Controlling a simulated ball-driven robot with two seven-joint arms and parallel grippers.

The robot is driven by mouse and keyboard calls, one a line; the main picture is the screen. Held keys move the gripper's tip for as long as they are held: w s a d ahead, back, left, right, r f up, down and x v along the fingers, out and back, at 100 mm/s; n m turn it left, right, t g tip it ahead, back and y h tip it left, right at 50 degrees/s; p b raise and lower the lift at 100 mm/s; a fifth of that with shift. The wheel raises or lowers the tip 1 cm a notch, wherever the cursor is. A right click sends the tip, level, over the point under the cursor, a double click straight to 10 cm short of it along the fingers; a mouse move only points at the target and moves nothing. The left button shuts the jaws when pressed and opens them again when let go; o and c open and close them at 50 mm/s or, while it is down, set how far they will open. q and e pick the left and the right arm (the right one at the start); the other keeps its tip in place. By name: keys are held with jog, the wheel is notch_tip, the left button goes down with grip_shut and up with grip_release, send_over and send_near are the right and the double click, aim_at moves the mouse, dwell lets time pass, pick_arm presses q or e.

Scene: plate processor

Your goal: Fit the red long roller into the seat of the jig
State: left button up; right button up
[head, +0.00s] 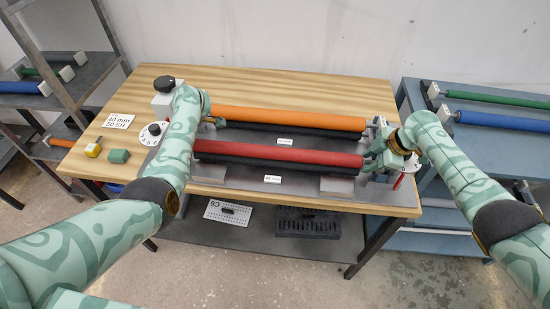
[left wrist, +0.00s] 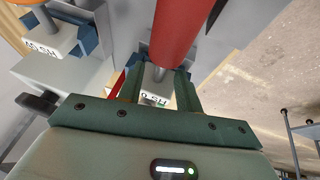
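The red long roller (head: 278,153) lies crosswise at the front of the grey jig (head: 240,178), in front of an orange roller (head: 288,118). A dark roller shows just under the red one; I cannot tell whether they touch. My left arm hides this end in the head view. My right gripper (head: 376,158) is at the roller's right end; its grip is too small to make out.
A dial (head: 153,132) and a black knob (head: 164,84) are at the table's left, with yellow (head: 93,150) and green (head: 118,156) blocks. Shelves stand at left; a blue rack (head: 480,150) with green and blue rollers stands at right. The table's back strip is clear.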

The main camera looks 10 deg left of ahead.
jog(key=shift+d+r, duration=0.1)
jog(key=shift+r, duration=0.05)
pick_arm(q)
jog(key=v, duration=1)
jog(key=shift+r, duration=0.2)
pick_arm(e)
jog(key=v, duration=1.1)
jog(key=shift+r, duration=0.35)
jog(key=shift+s+d, duration=0.1)
jog(key=shift+s, duration=0.05)
